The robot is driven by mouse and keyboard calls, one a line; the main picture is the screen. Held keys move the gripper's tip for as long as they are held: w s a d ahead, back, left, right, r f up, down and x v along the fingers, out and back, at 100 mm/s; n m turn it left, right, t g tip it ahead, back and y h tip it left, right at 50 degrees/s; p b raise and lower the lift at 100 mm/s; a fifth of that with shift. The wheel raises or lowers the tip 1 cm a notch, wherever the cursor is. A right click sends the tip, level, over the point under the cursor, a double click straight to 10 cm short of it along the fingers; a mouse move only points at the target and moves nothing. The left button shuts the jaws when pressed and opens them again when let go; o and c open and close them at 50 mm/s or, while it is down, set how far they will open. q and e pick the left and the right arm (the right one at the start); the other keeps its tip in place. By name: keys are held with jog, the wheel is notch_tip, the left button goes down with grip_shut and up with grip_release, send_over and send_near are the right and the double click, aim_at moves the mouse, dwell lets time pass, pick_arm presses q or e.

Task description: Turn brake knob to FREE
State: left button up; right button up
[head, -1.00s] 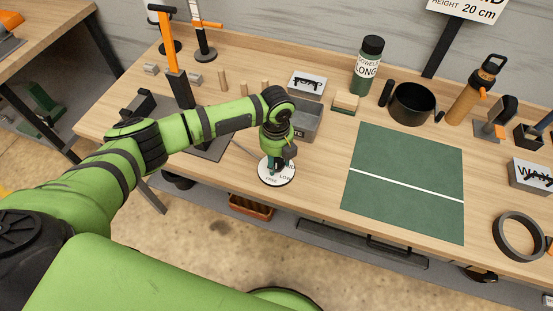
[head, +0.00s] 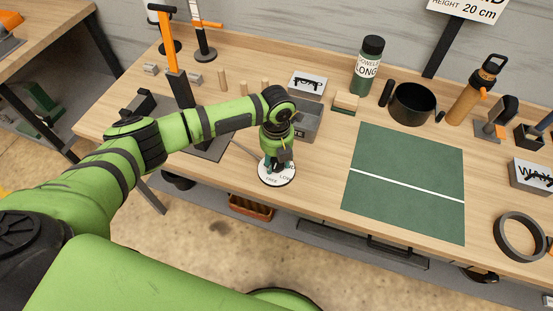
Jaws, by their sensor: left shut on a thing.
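The brake dial (head: 280,181) is a round white disc with dark lettering at the front edge of the workbench. The lettering is small; "FREE" shows at its lower left and part of "LOW" at its right. My left gripper (head: 275,165) points down over the disc and is shut on the brake knob, which the fingers mostly hide. I cannot tell which mark the knob points to. My right gripper is not in view.
A green mat (head: 405,165) with a white line lies to the right. A black mug (head: 412,103), a green bottle (head: 367,68) and an orange bottle (head: 480,92) stand farther back. Bare wood lies between dial and mat.

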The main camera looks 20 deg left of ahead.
aim_at(276, 161)
pick_arm(q)
jog(key=o, duration=1.1)
jog(key=shift+w+a, duration=0.15)
jog(key=shift+w, duration=0.2)
jog(key=shift+r, duration=0.4)
notch_tip(276, 161, up, 11)
jog(key=shift+r, duration=0.1)
